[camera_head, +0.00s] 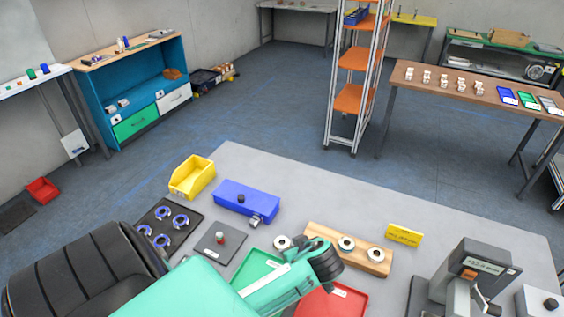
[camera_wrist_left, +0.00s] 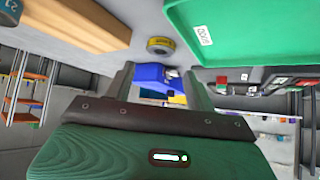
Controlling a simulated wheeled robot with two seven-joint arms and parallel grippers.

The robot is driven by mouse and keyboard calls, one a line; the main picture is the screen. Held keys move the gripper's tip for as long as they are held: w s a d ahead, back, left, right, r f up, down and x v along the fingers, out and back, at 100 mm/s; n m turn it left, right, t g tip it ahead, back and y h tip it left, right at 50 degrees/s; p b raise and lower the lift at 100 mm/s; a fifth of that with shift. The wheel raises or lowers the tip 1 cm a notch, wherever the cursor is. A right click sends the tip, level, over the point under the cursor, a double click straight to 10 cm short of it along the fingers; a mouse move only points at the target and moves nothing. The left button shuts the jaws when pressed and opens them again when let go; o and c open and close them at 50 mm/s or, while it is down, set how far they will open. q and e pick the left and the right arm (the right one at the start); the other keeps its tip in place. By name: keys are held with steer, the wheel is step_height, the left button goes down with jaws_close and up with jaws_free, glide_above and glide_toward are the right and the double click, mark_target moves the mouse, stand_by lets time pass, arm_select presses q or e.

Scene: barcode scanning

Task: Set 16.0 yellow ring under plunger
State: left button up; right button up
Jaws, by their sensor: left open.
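A small ring with a yellow side and a dark centre (camera_wrist_left: 160,46) lies on the grey table between the green tray and the wooden block in the left wrist view. It appears as a pale ring (camera_head: 282,242) in the head view. My left gripper (camera_wrist_left: 160,70) is open and empty, its two fingers apart, with the ring beyond the tips. My right gripper is not in view.
The wooden block (camera_head: 322,236) holds pale rings. A green tray (camera_head: 256,265), red tray (camera_head: 340,300), blue box (camera_head: 232,196), yellow bin (camera_head: 190,174), yellow sign (camera_head: 404,234) and dark ring mat (camera_head: 186,238) stand around.

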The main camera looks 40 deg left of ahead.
mark_target(282, 242)
arm_select(q)
steer(key=x, duration=0.2)
steer(key=shift+w+a+f, duration=0.1)
steer(key=shift+a+f, duration=0.15)
steer(key=shift+a, duration=0.05)
steer(key=shift+w+a+f+p, duration=0.1)
steer(key=shift+a+f+p, duration=0.1)
steer(key=shift+a+p, duration=0.45)
steer(key=p+x, duration=0.2)
steer(key=x, duration=0.1)
steer(key=shift+f, duration=0.15)
steer(key=shift+w+a+f, duration=0.1)
steer(key=shift+a+f, duration=0.05)
steer(key=shift+f, duration=0.25)
steer(key=c, duration=0.9)
steer(key=shift+c, duration=0.2)
steer(key=shift+r, duration=0.15)
